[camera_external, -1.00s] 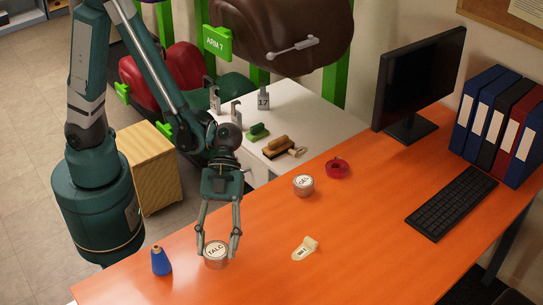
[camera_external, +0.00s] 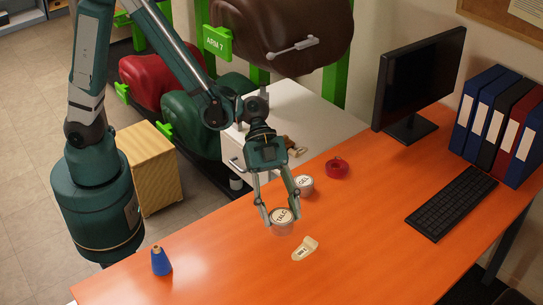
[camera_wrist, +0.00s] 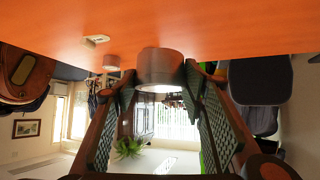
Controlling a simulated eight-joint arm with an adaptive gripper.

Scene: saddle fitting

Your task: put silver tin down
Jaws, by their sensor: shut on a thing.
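The silver tin (camera_external: 282,228) has a pale lid lettered TALC and sits between the fingertips of my gripper (camera_external: 284,217), which is shut on its sides. The tin is over the middle of the orange desk (camera_external: 375,195), slightly tilted in the outside view. Whether its base touches the desk I cannot tell. In the wrist view the tin (camera_wrist: 160,66) is between both fingers, close to the orange surface. A second silver tin (camera_external: 305,188) with a lettered lid stands just behind it to the right.
A cream tag-like piece (camera_external: 305,249) lies in front of the held tin, to the right. A red tape roll (camera_external: 338,168) lies behind. A keyboard (camera_external: 451,203) and monitor (camera_external: 418,85) are right. The desk's front middle is clear.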

